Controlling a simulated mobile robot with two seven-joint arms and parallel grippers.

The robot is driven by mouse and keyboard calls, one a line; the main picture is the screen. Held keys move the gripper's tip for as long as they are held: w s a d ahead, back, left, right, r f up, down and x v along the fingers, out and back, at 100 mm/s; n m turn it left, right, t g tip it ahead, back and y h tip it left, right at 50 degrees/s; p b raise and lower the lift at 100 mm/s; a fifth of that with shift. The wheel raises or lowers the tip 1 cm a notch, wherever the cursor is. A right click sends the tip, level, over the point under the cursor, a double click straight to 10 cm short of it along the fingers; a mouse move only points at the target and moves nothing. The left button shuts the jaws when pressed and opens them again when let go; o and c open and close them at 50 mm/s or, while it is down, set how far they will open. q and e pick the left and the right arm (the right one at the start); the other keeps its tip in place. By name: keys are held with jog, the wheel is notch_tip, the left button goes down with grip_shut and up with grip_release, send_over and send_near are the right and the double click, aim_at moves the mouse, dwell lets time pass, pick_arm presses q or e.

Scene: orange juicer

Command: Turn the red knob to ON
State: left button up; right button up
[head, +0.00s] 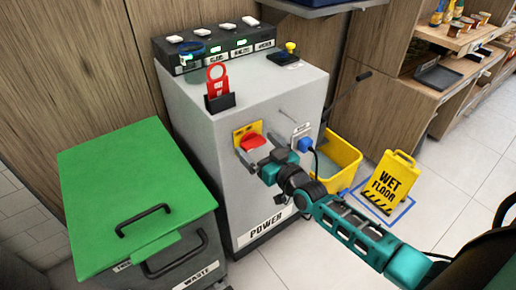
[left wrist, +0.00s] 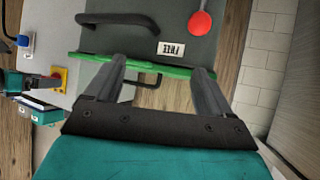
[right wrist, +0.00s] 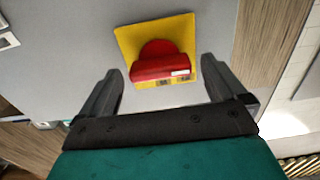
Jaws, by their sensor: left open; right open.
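The red knob (head: 252,142) sits on a yellow plate (head: 238,134) on the front of the grey POWER cabinet (head: 213,165). In the right wrist view the knob (right wrist: 160,68) has a bar handle lying nearly level in the picture, with a small white label at its right end. My right gripper (head: 259,153) is open in front of the knob. In the right wrist view its fingers (right wrist: 161,72) stand on either side of the handle, apart from it. My left gripper (left wrist: 160,70) is open and empty, out of the head view.
A green-lidded waste bin (head: 130,185) stands left of the cabinet. A blue plug (head: 305,144) is right of the knob. A red tag (head: 217,84) stands on the cabinet top. A yellow bucket (head: 342,160) and wet floor sign (head: 391,180) are at the right.

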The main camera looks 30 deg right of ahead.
jog(key=shift+w+a, duration=0.1)
jog(key=shift+w, duration=0.15)
jog(key=shift+c, duration=0.4)
jog(key=c, duration=1)
